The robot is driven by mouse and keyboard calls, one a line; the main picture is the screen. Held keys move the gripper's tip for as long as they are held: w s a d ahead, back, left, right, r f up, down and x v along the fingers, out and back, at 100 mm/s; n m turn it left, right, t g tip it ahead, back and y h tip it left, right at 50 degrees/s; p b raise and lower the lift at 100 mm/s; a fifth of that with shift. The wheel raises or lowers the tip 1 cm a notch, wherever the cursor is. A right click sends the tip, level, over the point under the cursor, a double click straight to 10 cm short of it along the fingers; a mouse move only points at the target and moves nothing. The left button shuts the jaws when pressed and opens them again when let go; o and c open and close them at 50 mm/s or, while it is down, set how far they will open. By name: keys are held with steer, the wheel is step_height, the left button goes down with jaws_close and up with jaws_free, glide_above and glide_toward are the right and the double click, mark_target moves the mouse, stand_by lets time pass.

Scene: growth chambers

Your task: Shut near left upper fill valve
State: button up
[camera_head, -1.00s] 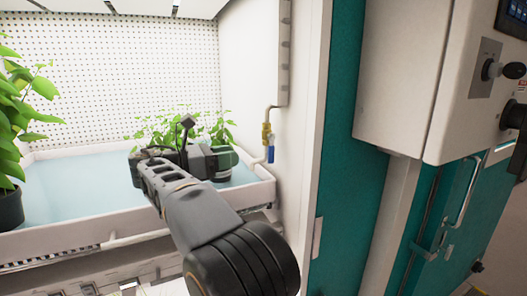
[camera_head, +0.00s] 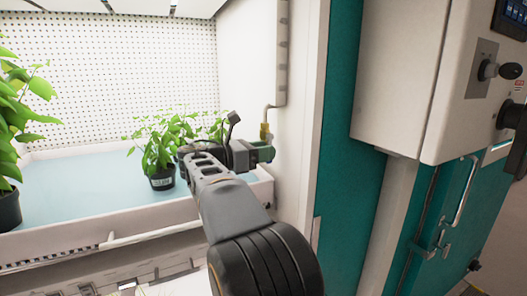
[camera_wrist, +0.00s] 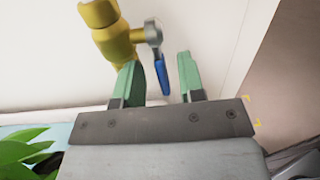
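The fill valve has a brass body (camera_head: 265,131) on a pipe at the right inner wall of the chamber. In the wrist view the brass body (camera_wrist: 112,35) is at the top, with a metal stem and a blue lever (camera_wrist: 160,74). The lever points down into the gap between the fingers. My gripper (camera_head: 264,153) is at the valve, just below the brass body, and hides the lever in the head view. The green-padded fingers of my gripper (camera_wrist: 157,64) are apart, one either side of the lever; I cannot tell whether either touches it.
A white tray (camera_head: 90,229) with a pale blue surface holds a small potted plant (camera_head: 162,182) and a larger plant (camera_head: 10,125) at far left. The teal door frame (camera_head: 340,150) and a white control box (camera_head: 400,80) stand to the right.

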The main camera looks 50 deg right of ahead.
steer(key=shift+c, duration=0.2)
jaws_close()
stand_by(0.3)
